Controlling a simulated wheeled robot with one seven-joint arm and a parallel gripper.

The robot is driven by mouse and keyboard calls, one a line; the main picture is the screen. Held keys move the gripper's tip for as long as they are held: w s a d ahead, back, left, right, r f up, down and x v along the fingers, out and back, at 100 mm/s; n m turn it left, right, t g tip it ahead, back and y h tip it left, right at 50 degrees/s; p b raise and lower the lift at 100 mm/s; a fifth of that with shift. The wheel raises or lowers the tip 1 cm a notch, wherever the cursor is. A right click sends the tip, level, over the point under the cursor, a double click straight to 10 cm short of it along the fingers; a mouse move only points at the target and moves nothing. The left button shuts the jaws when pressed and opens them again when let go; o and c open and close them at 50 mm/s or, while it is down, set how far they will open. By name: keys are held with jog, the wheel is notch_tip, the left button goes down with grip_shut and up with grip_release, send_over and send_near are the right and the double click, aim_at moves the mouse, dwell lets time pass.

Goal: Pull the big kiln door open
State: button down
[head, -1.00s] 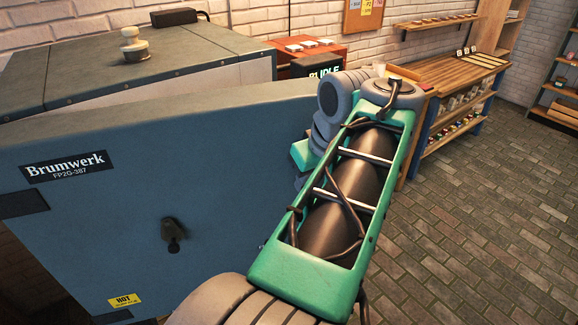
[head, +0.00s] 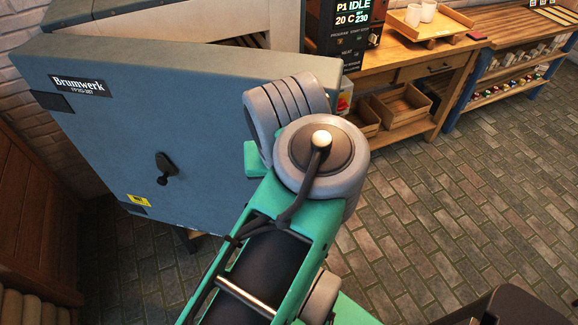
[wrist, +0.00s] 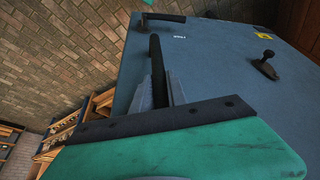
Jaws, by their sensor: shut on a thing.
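The big kiln door (head: 110,120) is a thick blue-grey slab with a Brumwerk label. In the head view it stands swung out from the kiln body (head: 112,14), with a gap behind its top edge. A black latch knob (head: 165,168) sits on its face; it also shows in the wrist view (wrist: 265,65). In the wrist view my gripper (wrist: 160,88) is shut on a dark door handle (wrist: 155,58) near the door's edge. In the head view my arm hides the gripper and the handle.
A control box (head: 340,30) reading IDLE stands right of the kiln. A wooden workbench (head: 420,60) with trays and a shelf bench (head: 520,50) line the back. Wooden furniture (head: 35,210) stands at the left. The brick floor (head: 470,200) at right is clear.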

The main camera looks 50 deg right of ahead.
jog(key=shift+a+r, duration=0.1)
jog(key=c, duration=1.3)
grip_release()
